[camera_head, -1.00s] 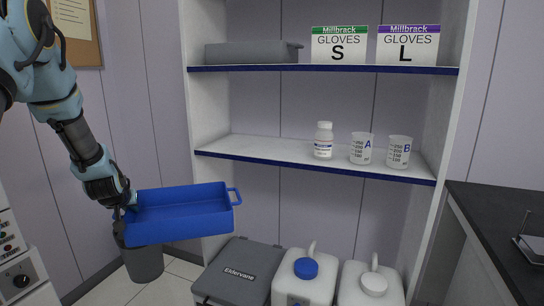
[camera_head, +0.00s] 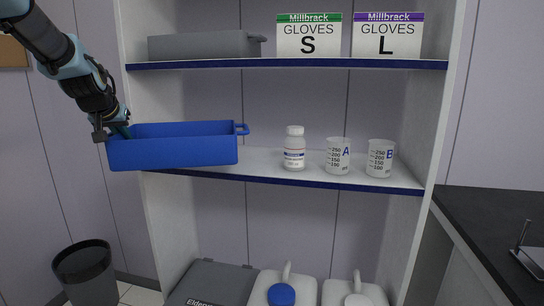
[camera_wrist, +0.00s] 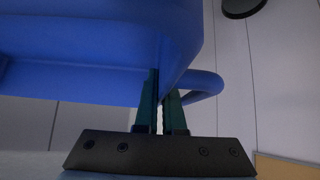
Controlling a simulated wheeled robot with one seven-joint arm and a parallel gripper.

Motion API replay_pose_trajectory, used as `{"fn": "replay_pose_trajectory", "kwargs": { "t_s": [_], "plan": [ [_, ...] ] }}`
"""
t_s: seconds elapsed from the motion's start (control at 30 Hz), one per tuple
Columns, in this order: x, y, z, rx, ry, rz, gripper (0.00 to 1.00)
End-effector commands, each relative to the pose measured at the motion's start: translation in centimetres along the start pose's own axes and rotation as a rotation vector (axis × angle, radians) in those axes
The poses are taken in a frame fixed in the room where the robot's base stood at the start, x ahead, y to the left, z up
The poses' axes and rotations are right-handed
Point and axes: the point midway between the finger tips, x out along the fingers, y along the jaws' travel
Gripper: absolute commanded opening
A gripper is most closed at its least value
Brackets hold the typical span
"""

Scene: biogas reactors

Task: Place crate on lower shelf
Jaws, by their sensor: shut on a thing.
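The blue crate (camera_head: 172,152) is held level at the height of the lower shelf (camera_head: 262,173), in front of its left end. My gripper (camera_head: 121,128) is shut on the crate's left side, by its handle. In the wrist view the two fingers (camera_wrist: 160,105) close at the crate's handle (camera_wrist: 206,86), and the crate's underside and wall (camera_wrist: 95,45) fill the upper left. The crate hides the left part of the lower shelf. I cannot tell whether the crate touches the shelf.
A white bottle (camera_head: 294,149) and beakers A (camera_head: 338,157) and B (camera_head: 379,159) stand on the lower shelf, right of the crate. The upper shelf (camera_head: 290,64) holds a grey crate (camera_head: 200,45) and two glove boxes. A bin (camera_head: 86,275) and jugs stand below. A dark counter (camera_head: 500,235) is at right.

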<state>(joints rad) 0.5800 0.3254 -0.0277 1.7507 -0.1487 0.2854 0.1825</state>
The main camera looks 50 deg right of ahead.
Motion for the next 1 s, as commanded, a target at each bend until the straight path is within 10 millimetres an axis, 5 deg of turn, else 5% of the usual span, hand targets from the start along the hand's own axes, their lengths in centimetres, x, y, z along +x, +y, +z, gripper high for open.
{"fn": "replay_pose_trajectory", "kwargs": {
  "t_s": [0.33,1.0],
  "plan": [
    [0.9,0.9,-1.5,0.003,0.001,0.002,0.00],
    [11.0,6.9,-11.6,0.001,0.003,0.001,0.00]
  ]
}}
